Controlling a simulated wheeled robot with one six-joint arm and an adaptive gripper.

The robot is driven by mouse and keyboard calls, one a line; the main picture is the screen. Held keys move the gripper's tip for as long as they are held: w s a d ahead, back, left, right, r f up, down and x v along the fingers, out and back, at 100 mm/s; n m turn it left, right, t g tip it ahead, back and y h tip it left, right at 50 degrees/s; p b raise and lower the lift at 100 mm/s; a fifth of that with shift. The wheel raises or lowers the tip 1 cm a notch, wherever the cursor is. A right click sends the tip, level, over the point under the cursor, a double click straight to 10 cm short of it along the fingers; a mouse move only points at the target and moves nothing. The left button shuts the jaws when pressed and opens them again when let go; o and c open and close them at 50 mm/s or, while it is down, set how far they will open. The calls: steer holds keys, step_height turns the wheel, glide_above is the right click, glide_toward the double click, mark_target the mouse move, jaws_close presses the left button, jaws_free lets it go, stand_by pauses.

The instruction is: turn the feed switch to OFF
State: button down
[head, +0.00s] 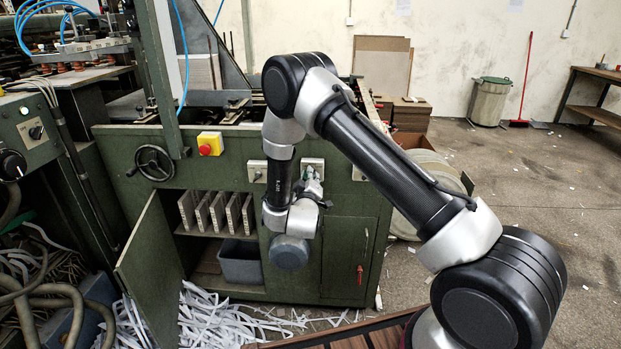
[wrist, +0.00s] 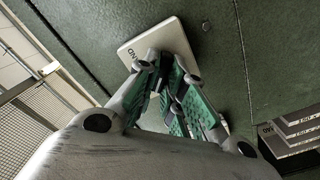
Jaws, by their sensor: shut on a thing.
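The feed switch's pale plate (head: 309,163) is on the green machine front, right of a similar plate with a small dark knob (head: 257,172). My gripper (head: 312,180) is at the feed switch, with its fingers pointing at the panel. In the wrist view my gripper (wrist: 170,75) has its green-padded fingers shut on the switch's knob, in front of the plate (wrist: 168,35). The knob is mostly hidden by the fingers, and I cannot tell its turned position. Only part of a label shows on the plate's left side.
A yellow box with a red button (head: 208,145) and a black handwheel (head: 154,163) are on the panel to the left. A cabinet door (head: 152,250) stands open below, by paper strips (head: 205,322).

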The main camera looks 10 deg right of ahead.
steer(key=c, duration=1.5)
jaws_free()
steer(key=shift+w+r, duration=0.15)
steer(key=shift+w, duration=0.05)
steer(key=v, duration=1.2)
